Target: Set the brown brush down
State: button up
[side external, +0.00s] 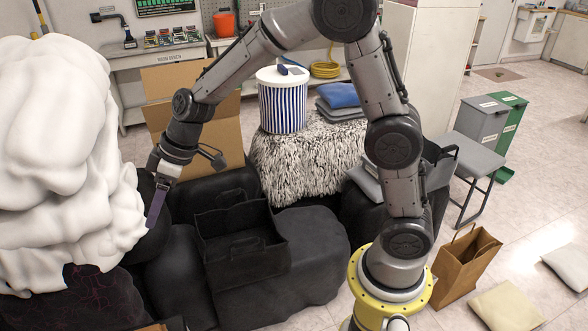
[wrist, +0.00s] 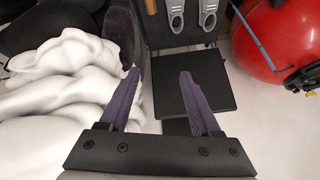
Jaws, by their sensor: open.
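I cannot make out a brown brush for certain in either view. A narrow brown piece (wrist: 150,6) shows at the top edge of the wrist view, and I cannot tell whether it is the brush. My gripper (wrist: 159,74) is open, with its two purple fingers apart and nothing between them. In the side view my gripper (side external: 154,212) points down at the left, close beside the white, foam-like mound (side external: 60,150).
A black open bin (side external: 240,240) stands right of my gripper. Behind are a cardboard box (side external: 220,130) and a striped canister (side external: 283,108) on shaggy fur.

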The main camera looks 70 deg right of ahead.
jog(key=s+d+r+m, duration=0.1)
jog(key=s+d+r, duration=0.15)
jog(key=s, duration=0.25)
jog(key=s+d+r+m+h, duration=0.1)
jog(key=s+r, duration=0.2)
jog(key=s, duration=0.1)
jog(key=s+d+r, duration=0.2)
jog(key=s+r, duration=0.1)
jog(key=s, duration=0.2)
jog(key=s+d+m+t+h, duration=0.1)
jog(key=s+d+m+h, duration=0.2)
jog(key=s+d, duration=0.4)
jog(key=s+m, duration=0.1)
jog(key=s, duration=0.7)
